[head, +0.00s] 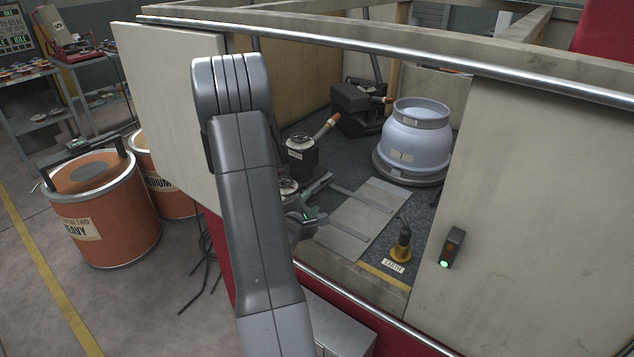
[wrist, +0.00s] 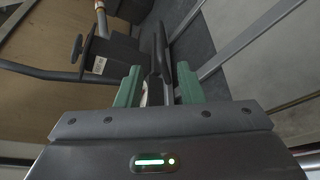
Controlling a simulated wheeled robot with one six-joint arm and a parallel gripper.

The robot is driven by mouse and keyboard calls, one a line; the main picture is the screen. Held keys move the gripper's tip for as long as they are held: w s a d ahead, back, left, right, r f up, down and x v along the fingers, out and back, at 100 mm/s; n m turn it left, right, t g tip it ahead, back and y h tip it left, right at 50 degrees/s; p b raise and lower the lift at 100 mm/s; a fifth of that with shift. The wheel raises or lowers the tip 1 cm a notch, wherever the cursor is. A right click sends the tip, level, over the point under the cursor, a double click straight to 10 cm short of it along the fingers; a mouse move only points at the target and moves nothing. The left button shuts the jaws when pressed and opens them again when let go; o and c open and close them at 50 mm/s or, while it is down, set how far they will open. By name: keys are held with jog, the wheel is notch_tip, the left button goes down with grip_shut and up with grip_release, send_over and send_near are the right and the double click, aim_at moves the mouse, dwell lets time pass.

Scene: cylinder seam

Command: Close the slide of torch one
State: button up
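My gripper (head: 306,215) is low inside the walled booth, partly hidden behind my own arm. In the wrist view its two green fingertips (wrist: 160,88) stand apart. Dark bar-like parts (wrist: 163,62) and a small pale piece lie between or just beyond them; I cannot tell whether the fingers touch these. A black labelled unit (head: 303,155) with an orange-tipped handle stands behind my gripper; it seems to be the dark body at upper left in the wrist view (wrist: 112,50). I cannot make out which part is torch one or its slide.
A pale blue rounded vessel (head: 413,140) stands on a dark round base at the back right. A flat grey plate (head: 352,222) lies on the floor. A yellow-and-black post (head: 401,246) stands near the front edge. Cream panels (head: 540,210) flank the opening. Orange drums (head: 105,215) stand outside left.

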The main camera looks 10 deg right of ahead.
aim_at(322, 188)
jog(key=p+x, duration=0.2)
jog(key=x, duration=1.1)
jog(key=shift+w+d+f+p, duration=0.1)
jog(key=shift+w+p, duration=0.05)
jog(key=shift+p, duration=0.25)
jog(key=shift+c, duration=0.4)
grip_shut()
